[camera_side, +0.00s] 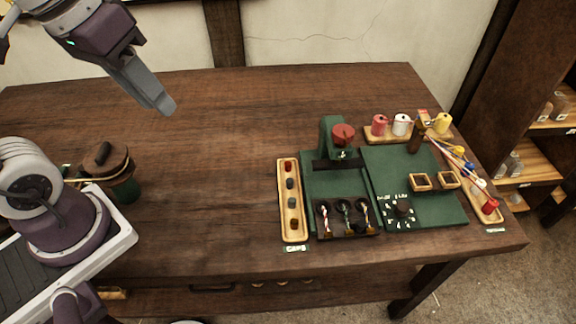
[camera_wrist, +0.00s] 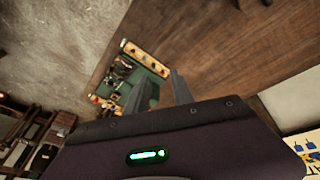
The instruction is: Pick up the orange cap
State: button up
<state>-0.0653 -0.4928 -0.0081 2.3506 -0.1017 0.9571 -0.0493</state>
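A red-orange cap (camera_side: 289,165) sits at the far end of the long, light wooden caps tray (camera_side: 282,205). Several darker caps lie in a row nearer the camera in the same tray. The tray also shows small in the wrist view (camera_wrist: 145,58), where the cap colours are hard to tell. My gripper (camera_side: 168,107) is high above the table, to the left of the tray and well apart from it. In the wrist view its two fingers (camera_wrist: 163,80) stand apart with nothing between them.
A green board (camera_side: 322,183) with a green press (camera_side: 327,140) stands right of the tray. Spools (camera_side: 379,125) and a rack of strands (camera_side: 345,232) are close by. A lidded pot (camera_side: 122,190) stands at left. The middle of the table is clear.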

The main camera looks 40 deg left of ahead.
jog(key=w+a+f+n+g+h, duration=0.1)
jog(key=w+f+n+g+h, duration=0.2)
jog(key=w, duration=0.6)
jog(key=w+f+n+g+h, duration=0.2)
jog(key=w+f+n, duration=0.3)
jog(key=w, duration=0.4)
jog(key=w+a+f+n+h, duration=0.3)
jog(key=w+f, duration=0.3)
jog(key=f, duration=0.4)
jog(key=n+t+h, duration=0.1)
jog(key=n+h, duration=0.4)
send_near(287, 163)
jog(key=shift+s+d+f, duration=0.1)
jog(key=shift+d+f, duration=0.35)
jog(key=shift+f, duration=0.25)
jog(key=shift+d+f, duration=0.25)
jog(key=shift+f, duration=0.05)
jog(key=x, duration=0.2)
jog(key=r+x, duration=0.1)
jog(key=x, duration=0.3)
jog(key=shift+d, duration=0.55)
jog(key=shift+c, duration=0.4)
grip_shut()
